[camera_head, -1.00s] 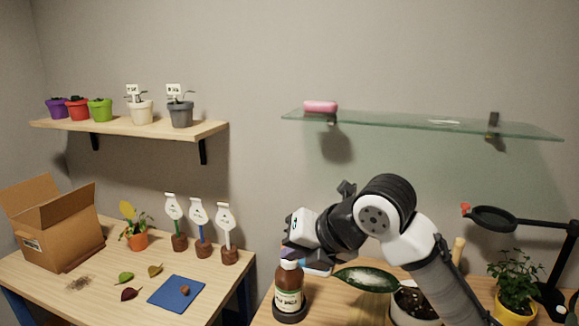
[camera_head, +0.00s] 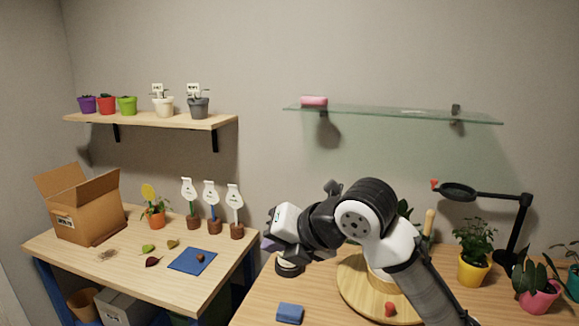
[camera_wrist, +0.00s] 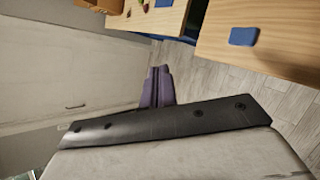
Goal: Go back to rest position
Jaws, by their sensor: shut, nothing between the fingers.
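My gripper (camera_head: 268,243) is held at the end of my folded arm, over the gap between the two tables in the head view. In the wrist view its two purple fingers (camera_wrist: 156,86) lie together with nothing between them. Below the fingers is a grey and black part of my own body, and the floor lies beyond them. My gripper touches no object that I can see. It covers most of a bottle in the head view; a dark round base (camera_head: 290,269) shows below it.
The right table (camera_head: 258,307) holds a blue sponge (camera_head: 290,313), a round wooden board (camera_head: 352,296), a yellow pot (camera_head: 473,270) and a black magnifier lamp (camera_head: 513,225). The left table (camera_head: 115,266) holds a cardboard box (camera_head: 90,212). Open floor (camera_wrist: 215,85) lies between them.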

